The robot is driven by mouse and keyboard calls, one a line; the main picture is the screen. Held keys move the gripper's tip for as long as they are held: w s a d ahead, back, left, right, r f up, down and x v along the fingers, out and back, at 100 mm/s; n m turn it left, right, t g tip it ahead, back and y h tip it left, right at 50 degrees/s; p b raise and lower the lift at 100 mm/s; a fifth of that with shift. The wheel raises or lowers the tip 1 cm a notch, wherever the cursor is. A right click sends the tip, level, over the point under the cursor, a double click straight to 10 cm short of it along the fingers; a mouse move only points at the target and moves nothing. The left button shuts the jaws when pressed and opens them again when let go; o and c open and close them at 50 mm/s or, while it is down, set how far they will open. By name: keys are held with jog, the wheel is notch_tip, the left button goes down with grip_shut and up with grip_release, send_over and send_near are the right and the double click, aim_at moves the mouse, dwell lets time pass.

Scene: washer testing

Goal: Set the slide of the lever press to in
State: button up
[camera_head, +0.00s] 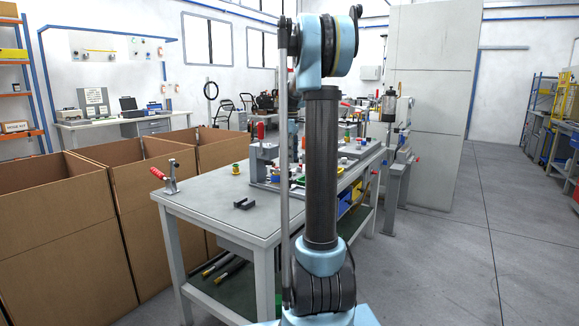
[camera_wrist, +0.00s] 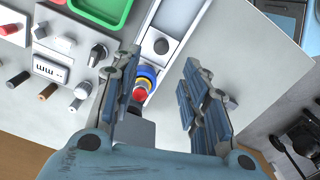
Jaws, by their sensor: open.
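A grey upright fixture with a red handle (camera_head: 261,150) stands on the workbench; it may be the lever press, but its slide is too small to tell. My gripper (camera_wrist: 160,70) is open and empty in the wrist view, its two blue-grey padded fingers apart. A pale channel with a black round knob (camera_wrist: 161,46) lies beyond the fingertips. A stack of red, yellow and blue rings (camera_wrist: 146,78) shows beside the left finger, partly hidden by it. In the head view my arm hides the gripper and part of the bench.
A panel with several knobs (camera_wrist: 75,55) and a green tray (camera_wrist: 105,10) lie left in the wrist view. A red-handled clamp (camera_head: 168,177) and a dark bracket (camera_head: 243,203) are on the workbench (camera_head: 205,205). Cardboard boxes (camera_head: 65,240) stand left; floor is free at right.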

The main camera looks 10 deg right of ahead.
jog(key=shift+r, duration=0.3)
